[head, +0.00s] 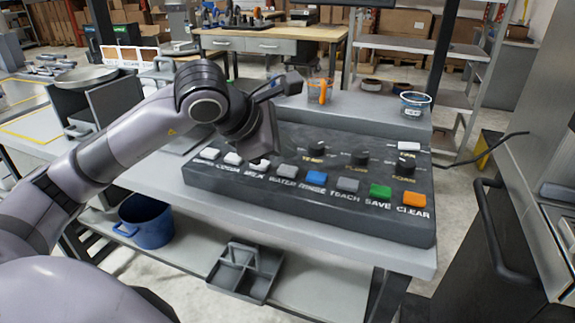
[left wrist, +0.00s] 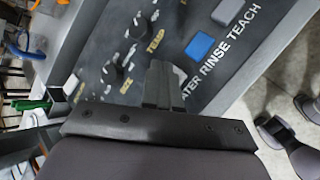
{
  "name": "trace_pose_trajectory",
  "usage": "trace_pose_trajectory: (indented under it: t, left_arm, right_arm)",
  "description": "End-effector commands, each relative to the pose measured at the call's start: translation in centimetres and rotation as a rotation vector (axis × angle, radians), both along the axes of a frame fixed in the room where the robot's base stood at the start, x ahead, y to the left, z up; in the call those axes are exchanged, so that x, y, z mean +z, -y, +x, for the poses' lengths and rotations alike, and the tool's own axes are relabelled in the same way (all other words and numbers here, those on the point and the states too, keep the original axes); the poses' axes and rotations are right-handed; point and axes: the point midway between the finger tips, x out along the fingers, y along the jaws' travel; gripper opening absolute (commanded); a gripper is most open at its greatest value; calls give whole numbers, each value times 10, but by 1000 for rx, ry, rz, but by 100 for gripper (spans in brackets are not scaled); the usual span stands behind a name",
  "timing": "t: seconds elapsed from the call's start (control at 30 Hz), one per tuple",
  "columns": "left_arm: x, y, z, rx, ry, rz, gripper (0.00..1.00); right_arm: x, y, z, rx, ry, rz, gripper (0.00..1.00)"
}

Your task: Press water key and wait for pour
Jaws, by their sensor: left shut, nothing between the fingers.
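The control panel (head: 330,215) is a dark slab with a front row of coloured keys on a grey table. The grey water key (head: 287,171) sits between a white key and the blue rinse key (head: 317,178). My left gripper (head: 271,150) points down over the panel, just behind the milk and water keys, shut and empty. In the left wrist view its shut fingers (left wrist: 163,85) cover part of a grey key (left wrist: 180,74) beside the partly hidden WATER label. I cannot tell whether they touch it. My right gripper is not in view.
Black knobs (head: 361,158) stand behind the keys. A blue bucket (head: 146,222) and a grey caddy (head: 246,270) are on the lower shelf.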

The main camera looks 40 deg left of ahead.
Motion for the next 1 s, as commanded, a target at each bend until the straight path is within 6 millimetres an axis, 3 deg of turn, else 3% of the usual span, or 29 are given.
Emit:
trace_pose_trajectory:
  t: [0.37, 1.0]
  left_arm:
    - [41, 0, 0, -1, -1, 0, 0]
    - [41, 0, 0, -1, -1, 0, 0]
  right_arm:
    - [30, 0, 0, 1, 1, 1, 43]
    - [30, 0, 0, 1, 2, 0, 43]
